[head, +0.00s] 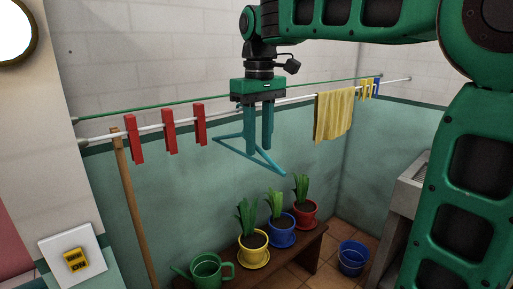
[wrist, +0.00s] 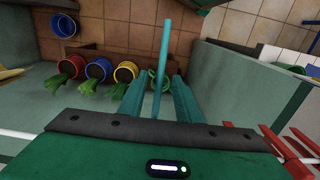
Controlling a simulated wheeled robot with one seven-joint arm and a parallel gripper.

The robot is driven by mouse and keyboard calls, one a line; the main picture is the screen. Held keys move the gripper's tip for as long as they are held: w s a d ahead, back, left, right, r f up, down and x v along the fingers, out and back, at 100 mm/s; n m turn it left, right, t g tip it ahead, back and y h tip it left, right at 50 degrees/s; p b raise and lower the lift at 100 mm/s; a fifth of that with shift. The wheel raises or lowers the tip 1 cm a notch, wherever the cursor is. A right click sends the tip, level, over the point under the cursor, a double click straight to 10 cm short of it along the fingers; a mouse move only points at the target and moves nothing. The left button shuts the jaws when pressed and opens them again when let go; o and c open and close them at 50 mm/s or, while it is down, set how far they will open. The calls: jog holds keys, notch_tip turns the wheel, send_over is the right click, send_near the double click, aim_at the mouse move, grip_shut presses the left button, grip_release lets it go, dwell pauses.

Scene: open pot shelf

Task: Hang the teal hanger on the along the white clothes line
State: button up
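The teal hanger (head: 250,158) is a thin triangular frame, in mid-air in the head view. It lies roughly crosswise to the white clothes line (head: 300,98). My gripper (head: 260,147) points down near the line, with its two teal fingers apart around the hanger's upper part. The wrist view shows a hanger bar (wrist: 164,55) between the fingers of my gripper (wrist: 156,84), with space visible on both sides. The hanger's top is hidden by the fingers, so I cannot tell whether it touches the line.
Red pegs (head: 169,131) are on the line at left; a yellow cloth (head: 333,116) hangs at right. A green line (head: 190,100) runs behind. Below are potted plants, a green watering can (head: 206,271) and a blue bucket (head: 352,257). The line between pegs and cloth holds no laundry.

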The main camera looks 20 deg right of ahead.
notch_tip(320, 180, up, 9)
jog(key=s+d+f+m, duration=0.5)
jog(key=s+d+f, duration=0.55)
jog(key=f, duration=0.35)
jog(key=s+d+f+m, duration=0.2)
jog(key=s+f, duration=0.5)
jog(key=f, duration=0.1)
jog(key=s+d+f+m, duration=0.3)
jog(key=s+f, duration=0.5)
jog(key=shift+s+f, duration=0.15)
jog(key=shift+f, duration=0.05)
jog(key=shift+d, duration=0.1)
jog(key=shift+w+f, duration=0.2)
jog(key=shift+w, duration=0.45)
